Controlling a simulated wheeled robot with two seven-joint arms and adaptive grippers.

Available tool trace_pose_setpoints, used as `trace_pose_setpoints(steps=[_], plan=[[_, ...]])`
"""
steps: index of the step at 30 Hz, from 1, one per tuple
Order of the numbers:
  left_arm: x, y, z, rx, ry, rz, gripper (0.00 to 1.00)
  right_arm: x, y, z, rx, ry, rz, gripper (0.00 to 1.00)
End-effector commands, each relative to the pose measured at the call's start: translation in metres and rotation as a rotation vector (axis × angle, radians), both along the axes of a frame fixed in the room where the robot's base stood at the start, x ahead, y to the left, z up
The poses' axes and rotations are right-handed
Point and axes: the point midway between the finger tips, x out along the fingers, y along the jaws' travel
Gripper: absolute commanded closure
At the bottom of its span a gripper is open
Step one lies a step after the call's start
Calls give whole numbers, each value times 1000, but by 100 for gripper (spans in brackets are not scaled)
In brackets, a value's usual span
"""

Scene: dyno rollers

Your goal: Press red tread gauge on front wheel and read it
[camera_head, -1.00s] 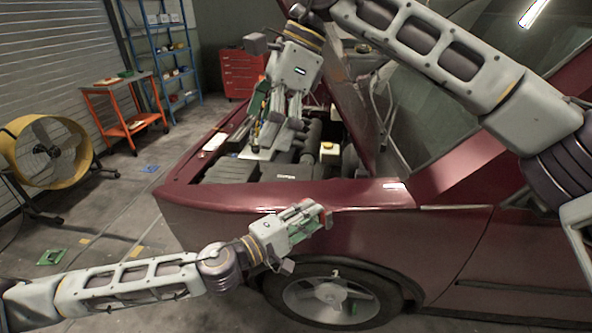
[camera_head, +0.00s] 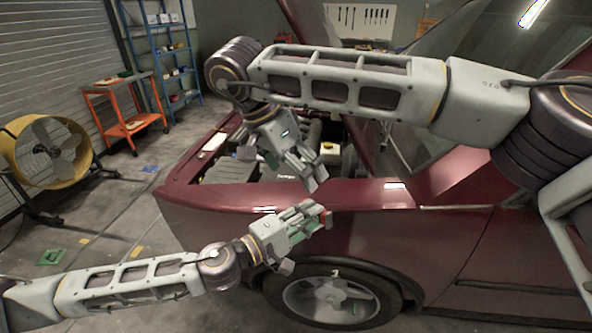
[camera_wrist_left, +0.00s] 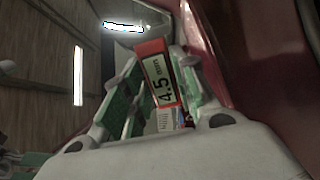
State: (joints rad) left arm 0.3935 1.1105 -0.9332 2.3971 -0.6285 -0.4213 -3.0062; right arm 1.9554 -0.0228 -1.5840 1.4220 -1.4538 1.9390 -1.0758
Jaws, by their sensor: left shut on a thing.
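The red tread gauge (camera_wrist_left: 150,50) sits between the green pads of my left gripper (camera_wrist_left: 150,95) in the left wrist view. Its display faces the camera and shows "4.5 mm", turned sideways. In the head view, my left gripper (camera_head: 308,222) is shut on the gauge, whose red end (camera_head: 326,217) shows at the fingertips. It is in front of the maroon fender, above the front wheel (camera_head: 325,298) and apart from it in the picture. My right gripper (camera_head: 308,172) hangs over the near edge of the engine bay, fingers pointing down to the right; I cannot tell whether it is open.
The maroon car (camera_head: 400,240) fills the right side, its hood raised over the engine bay (camera_head: 235,170). A yellow fan (camera_head: 45,152), an orange cart (camera_head: 125,110) and a blue shelf (camera_head: 165,50) stand at the left.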

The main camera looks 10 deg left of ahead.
Motion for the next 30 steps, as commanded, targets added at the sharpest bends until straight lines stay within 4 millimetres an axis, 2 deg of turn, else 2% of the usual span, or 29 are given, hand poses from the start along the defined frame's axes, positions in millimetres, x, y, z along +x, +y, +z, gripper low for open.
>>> trace_pose_setpoints(steps=[14, 30], plan=[[0, 0, 0, 0, 0, 0, 96, 2, -3, -8, 1, 2, -2, 0], [0, 0, 0, 0, 0, 0, 96, 14, -24, -62, 2, 2, -2, 0]])
